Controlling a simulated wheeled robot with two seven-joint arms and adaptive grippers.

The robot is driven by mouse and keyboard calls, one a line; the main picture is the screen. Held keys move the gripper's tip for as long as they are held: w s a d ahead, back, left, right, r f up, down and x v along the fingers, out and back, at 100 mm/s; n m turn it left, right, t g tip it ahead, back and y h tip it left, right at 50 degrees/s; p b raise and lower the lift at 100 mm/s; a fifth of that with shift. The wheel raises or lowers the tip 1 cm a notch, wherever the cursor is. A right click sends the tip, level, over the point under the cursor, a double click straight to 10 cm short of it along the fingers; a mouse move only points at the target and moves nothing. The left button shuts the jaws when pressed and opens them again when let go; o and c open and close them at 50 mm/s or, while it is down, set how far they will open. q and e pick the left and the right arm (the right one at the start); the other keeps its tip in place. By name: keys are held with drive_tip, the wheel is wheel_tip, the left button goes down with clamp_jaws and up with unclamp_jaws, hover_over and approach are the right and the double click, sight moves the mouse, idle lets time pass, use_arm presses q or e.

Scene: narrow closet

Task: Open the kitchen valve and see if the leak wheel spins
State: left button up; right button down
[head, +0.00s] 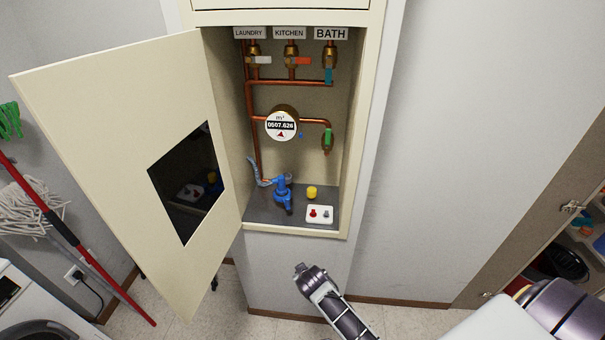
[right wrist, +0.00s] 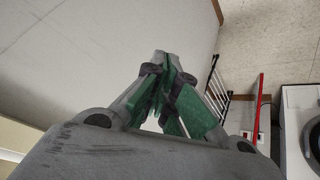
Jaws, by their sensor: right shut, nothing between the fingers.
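The kitchen valve (head: 291,58) sits under the KITCHEN label in the open wall cabinet. Its orange-red handle (head: 302,61) lies sideways, across the vertical pipe. The round water meter (head: 281,124) reads about 0507.626, with a small red triangular wheel (head: 281,134) below the digits; one still picture cannot show whether it spins. My right gripper (right wrist: 163,68) is shut and empty in the right wrist view. In the head view the end of my arm (head: 303,270) is below and in front of the cabinet, apart from the valves. My left gripper is not in view.
The laundry valve's pale handle (head: 261,60) lies sideways; the bath valve's blue handle (head: 328,76) and a green handle (head: 328,137) hang vertically. A blue fitting (head: 283,190), yellow cap (head: 312,193) and white tray (head: 320,220) occupy the shelf. The cabinet door (head: 120,130) stands open leftward.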

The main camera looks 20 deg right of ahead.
drive_tip(key=w+r+t+h, duration=0.1)
drive_tip(key=w+r, duration=0.3)
drive_tip(key=r, duration=0.3)
drive_tip(key=w+d+r+m+t, duration=0.1)
drive_tip(key=w+r+t, duration=0.1)
drive_tip(key=w+r, duration=0.35)
drive_tip(key=w+r+t+h, duration=0.1)
drive_tip(key=w+r, duration=0.1)
drive_tip(key=r, duration=0.7)
drive_tip(key=m+t+h+b, duration=0.2)
drive_tip(key=m+t+h, duration=0.5)
drive_tip(key=h, duration=0.1)
approach(299, 59)
wheel_tip(299, 59, up, 2)
drive_tip(key=s, duration=0.2)
drive_tip(key=shift+s+r, duration=0.1)
drive_tip(key=shift+s, duration=0.1)
drive_tip(key=p+x, duration=0.3)
drive_tip(key=x, duration=0.7)
drive_tip(key=shift+r+p, duration=0.25)
drive_tip(key=shift+p, duration=0.15)
drive_tip(key=shift+d+f, duration=0.1)
